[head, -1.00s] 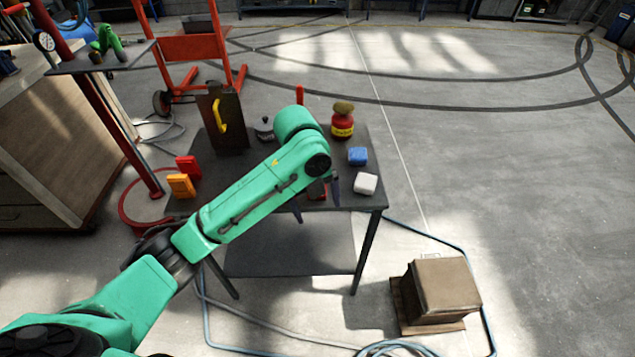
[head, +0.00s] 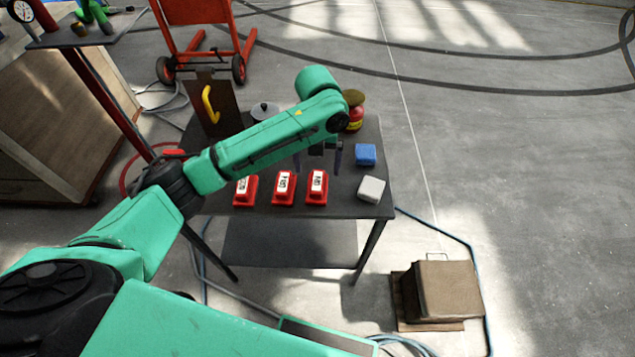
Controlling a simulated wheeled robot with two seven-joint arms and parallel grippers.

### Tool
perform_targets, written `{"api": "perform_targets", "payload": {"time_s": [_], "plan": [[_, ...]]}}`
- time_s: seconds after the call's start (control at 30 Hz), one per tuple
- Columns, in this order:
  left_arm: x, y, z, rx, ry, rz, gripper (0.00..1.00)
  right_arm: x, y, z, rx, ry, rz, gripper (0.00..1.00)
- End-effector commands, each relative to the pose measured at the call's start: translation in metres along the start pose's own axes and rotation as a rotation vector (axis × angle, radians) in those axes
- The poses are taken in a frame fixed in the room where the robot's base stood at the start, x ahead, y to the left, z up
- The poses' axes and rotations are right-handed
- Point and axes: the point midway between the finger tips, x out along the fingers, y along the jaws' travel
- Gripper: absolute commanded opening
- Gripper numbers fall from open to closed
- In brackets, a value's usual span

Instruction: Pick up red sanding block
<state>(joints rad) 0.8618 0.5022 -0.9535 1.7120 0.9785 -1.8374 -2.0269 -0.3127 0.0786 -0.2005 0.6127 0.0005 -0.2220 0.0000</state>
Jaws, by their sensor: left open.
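Three red blocks with white labels stand in a row near the front of the dark table (head: 340,206): left (head: 244,191), middle (head: 284,188) and right (head: 316,187). A further red piece (head: 174,153) shows at the table's left side, partly covered by my arm. I cannot tell from the picture which red piece is the sanding block. My left gripper (head: 318,162) is open and empty, fingers pointing down, just behind the right labelled block in the picture. It appears to be above the table. My right gripper is not in view.
A blue block (head: 365,154) and a white block (head: 371,189) lie right of the gripper. A red can (head: 355,112), a grey lidded pot (head: 264,111) and a dark board with a yellow handle (head: 209,105) stand behind. A brown box (head: 448,289) is on the floor.

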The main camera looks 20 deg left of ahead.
Motion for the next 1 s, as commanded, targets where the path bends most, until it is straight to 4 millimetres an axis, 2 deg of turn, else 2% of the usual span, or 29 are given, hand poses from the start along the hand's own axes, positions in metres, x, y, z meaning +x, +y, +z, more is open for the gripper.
{"api": "perform_targets", "payload": {"time_s": [0.13, 0.3, 0.4, 0.63, 0.67, 0.8, 0.9, 1.0], "plan": [[0.02, 0.0, 0.0, -0.001, 0.001, 0.0, 1.0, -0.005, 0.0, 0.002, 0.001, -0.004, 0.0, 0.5], [0.048, 0.002, -0.004, -0.002, 0.004, 0.002, 1.0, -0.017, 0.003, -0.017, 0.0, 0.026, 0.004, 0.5], [0.066, 0.002, -0.003, -0.001, 0.001, 0.001, 1.0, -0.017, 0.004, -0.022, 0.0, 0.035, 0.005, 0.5], [0.072, 0.001, -0.002, -0.001, -0.003, -0.001, 1.0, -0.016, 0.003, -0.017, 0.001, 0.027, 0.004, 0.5], [0.072, 0.001, -0.002, -0.001, -0.003, 0.0, 0.92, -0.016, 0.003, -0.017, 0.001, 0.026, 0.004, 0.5], [0.071, 0.001, -0.002, -0.001, -0.002, 0.0, 0.39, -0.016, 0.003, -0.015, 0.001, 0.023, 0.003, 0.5], [0.071, 0.001, -0.002, -0.001, -0.002, 0.0, 0.04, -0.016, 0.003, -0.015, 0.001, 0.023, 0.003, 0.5], [0.071, 0.001, -0.002, -0.001, -0.003, -0.001, 0.03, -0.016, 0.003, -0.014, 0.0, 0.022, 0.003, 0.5]]}}
